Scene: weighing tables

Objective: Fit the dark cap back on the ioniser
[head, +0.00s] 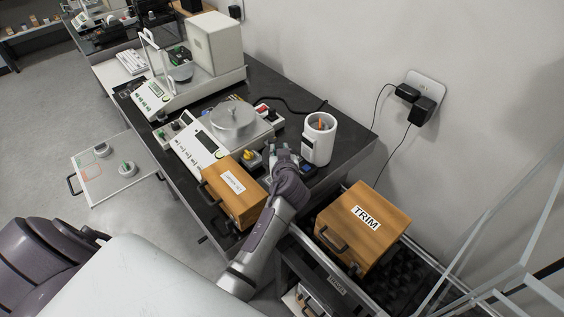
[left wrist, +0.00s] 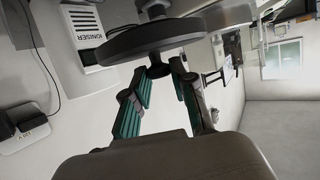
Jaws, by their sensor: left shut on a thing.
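The ioniser (head: 318,141) is a white upright cylinder at the back of the dark bench. Its top is open, with something orange inside. In the left wrist view the ioniser (left wrist: 92,42) is at upper left, its label showing. My left gripper (head: 280,148) is just left of the ioniser in the head view. In the left wrist view my left gripper (left wrist: 161,70) is shut on the small stem of the dark cap (left wrist: 150,40), a wide round disc beyond the fingertips. I cannot make out the cap in the head view. My right gripper is not in view.
A balance with a round metal pan cover (head: 233,120) stands left of the ioniser. A wooden box (head: 235,190) is at the bench front, and a wooden TRIM box (head: 362,228) stands to the right. A wall outlet (head: 428,88) with plugs and cables is behind.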

